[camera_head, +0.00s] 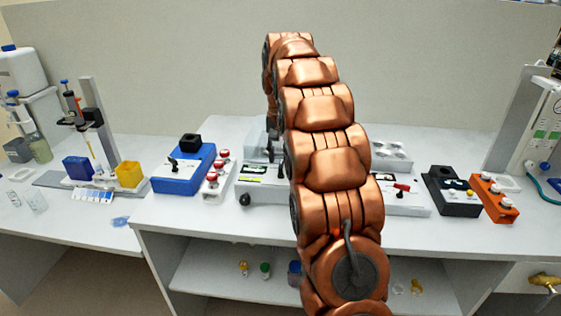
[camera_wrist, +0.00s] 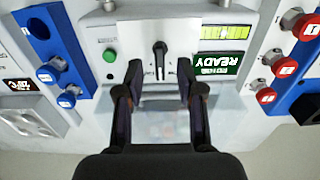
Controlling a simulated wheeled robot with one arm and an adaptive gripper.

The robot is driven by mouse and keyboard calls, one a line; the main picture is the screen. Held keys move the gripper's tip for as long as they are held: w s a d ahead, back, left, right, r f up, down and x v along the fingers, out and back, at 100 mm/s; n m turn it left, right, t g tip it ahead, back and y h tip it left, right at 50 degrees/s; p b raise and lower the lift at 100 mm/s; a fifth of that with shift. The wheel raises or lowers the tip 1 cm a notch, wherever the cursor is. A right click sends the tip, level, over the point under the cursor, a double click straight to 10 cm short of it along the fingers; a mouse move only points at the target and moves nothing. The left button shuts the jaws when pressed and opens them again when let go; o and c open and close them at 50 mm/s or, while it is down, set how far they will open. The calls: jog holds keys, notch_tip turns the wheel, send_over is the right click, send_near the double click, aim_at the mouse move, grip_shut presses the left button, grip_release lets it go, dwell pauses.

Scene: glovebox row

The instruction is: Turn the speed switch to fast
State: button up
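In the wrist view a black rotary switch (camera_wrist: 160,58) with a long pointer handle sits on a pale grey panel (camera_wrist: 135,30). Its handle lies roughly vertical in the picture. No speed label is readable, so I cannot confirm that it is the speed switch. My gripper (camera_wrist: 160,76) is open, its two dark fingers on either side of the switch's lower end. I see gaps between the handle and both fingers; how far the tips are from the panel is unclear. In the head view my copper arm hides much of the white middle device (camera_head: 262,174).
A green button (camera_wrist: 110,55) is left of the switch; an upside-down READY display (camera_wrist: 216,63) is right. Blue units with knobs flank the panel. In the head view a blue box (camera_head: 184,172) stands left, and a black box (camera_head: 452,190) and orange block (camera_head: 493,197) right.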

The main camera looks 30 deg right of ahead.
aim_at(280, 166)
jog(key=shift+r, duration=2.35)
jog(key=shift+s+a+r, duration=0.1)
jog(key=shift+s+a, duration=0.1)
jog(key=shift+a, duration=0.15)
jog(key=s+a+n+g+p, duration=0.1)
jog(key=s+a+n, duration=0.3)
jog(key=s+a, duration=1.2)
jog(key=s+a+f+n, duration=0.1)
jog(key=s+a+f, duration=0.1)
jog(key=s, duration=0.5)
jog(key=s+a+f+n, duration=0.1)
jog(key=s+a+f, duration=0.1)
jog(key=s+f, duration=0.2)
jog(key=s+a+f+n, duration=0.2)
jog(key=s+a+f, duration=0.1)
jog(key=s, duration=0.7)
jog(key=shift+s+f+g+p, duration=0.15)
jog(key=shift+s+g+p, duration=0.25)
jog(key=shift+p, duration=0.05)
